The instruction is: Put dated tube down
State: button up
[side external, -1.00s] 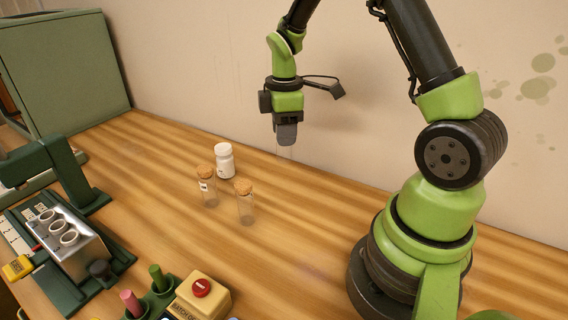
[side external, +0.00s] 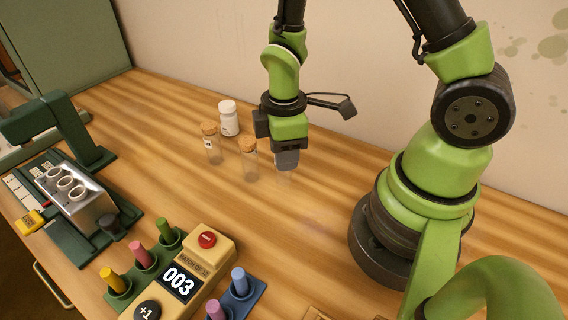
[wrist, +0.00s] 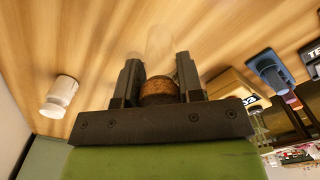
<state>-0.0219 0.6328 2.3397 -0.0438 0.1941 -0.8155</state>
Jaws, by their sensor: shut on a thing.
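My gripper (side external: 286,162) points down and is shut on a corked glass tube (side external: 284,181). In the wrist view, the tube's brown cork (wrist: 158,90) sits between the two fingers, with faint clear glass beyond it. I cannot read a date on it. In the side view the glass is barely visible below the fingers, and I cannot tell whether its bottom touches the table. Another corked tube (side external: 249,166) stands upright just left of my gripper. A third corked tube (side external: 213,150), with a small white label, stands farther left.
A white bottle (side external: 229,119) stands behind the tubes and shows in the wrist view (wrist: 60,96). A counter box (side external: 178,281) reading 003 and several coloured pegs are at the front. A metal rack (side external: 82,208) is at left. Table (side external: 330,200) right of my gripper is clear.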

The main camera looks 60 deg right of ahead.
jog(key=shift+f, duration=1.6)
jog(key=o, duration=0.9)
jog(key=shift+f, duration=0.1)
notch_tip(320, 180, up, 12)
jog(key=s+a+r+m+t+y, duration=0.2)
jog(key=s+r+m+t, duration=0.5)
jog(key=r+m, duration=0.6)
jog(key=shift+s+r, duration=0.65)
jog(key=shift+s, duration=0.2)
jog(key=shift+a, duration=0.1)
